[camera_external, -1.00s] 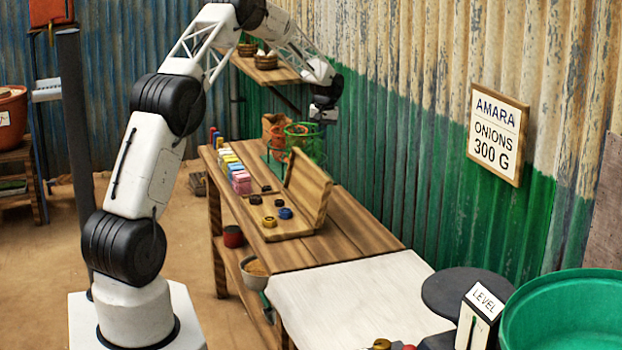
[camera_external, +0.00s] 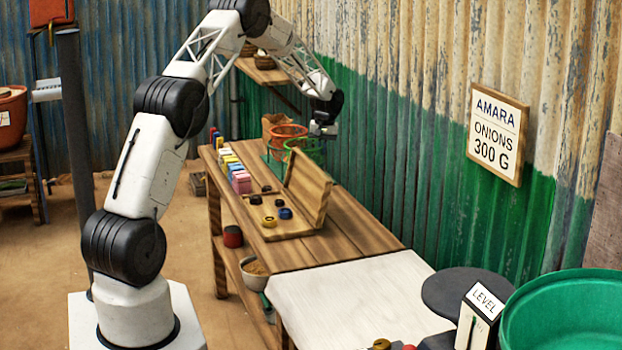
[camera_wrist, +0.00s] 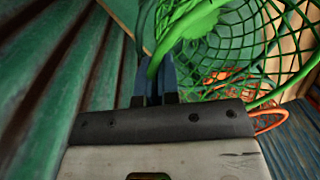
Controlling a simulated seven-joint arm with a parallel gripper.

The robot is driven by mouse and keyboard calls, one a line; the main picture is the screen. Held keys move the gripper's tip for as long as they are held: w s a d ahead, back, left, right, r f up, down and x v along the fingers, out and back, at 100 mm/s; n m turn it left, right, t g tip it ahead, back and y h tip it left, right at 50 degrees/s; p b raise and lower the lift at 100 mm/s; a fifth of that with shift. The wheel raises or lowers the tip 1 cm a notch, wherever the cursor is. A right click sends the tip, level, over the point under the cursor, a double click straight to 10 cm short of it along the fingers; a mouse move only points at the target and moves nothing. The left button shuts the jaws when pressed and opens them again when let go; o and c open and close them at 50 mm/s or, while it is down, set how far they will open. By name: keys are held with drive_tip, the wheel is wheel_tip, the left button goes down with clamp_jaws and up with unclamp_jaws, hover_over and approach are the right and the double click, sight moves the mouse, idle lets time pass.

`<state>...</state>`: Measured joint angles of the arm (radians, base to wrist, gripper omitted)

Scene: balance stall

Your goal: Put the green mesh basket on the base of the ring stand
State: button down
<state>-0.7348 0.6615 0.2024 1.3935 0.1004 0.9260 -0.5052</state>
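The green mesh basket (camera_external: 306,154) is at the far end of the wooden table, close to the corrugated wall. My gripper (camera_external: 323,132) is at its right rim. In the wrist view, the fingers (camera_wrist: 158,78) are close together with the green rim between them, and the basket's mesh (camera_wrist: 245,45) opens to the right. Thin teal-green bars (camera_external: 267,158), perhaps part of the ring stand, show left of the basket. The stand's base cannot be made out. Whether the basket's bottom touches anything is hidden.
An orange basket (camera_external: 287,131) is just behind and left of the green one; its orange mesh (camera_wrist: 222,78) shows through it in the wrist view. Coloured blocks (camera_external: 236,172) line the left edge. The green wall (camera_external: 380,150) is close on the right.

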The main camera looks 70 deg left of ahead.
drive_tip(key=shift+f, duration=0.1)
idle(0.3)
drive_tip(key=c, duration=1.3)
unclamp_jaws()
drive_tip(key=shift+c, duration=0.2)
wheel_tip(320, 180, up, 12)
drive_tip(key=w, duration=0.1)
drive_tip(key=shift+d, duration=0.2)
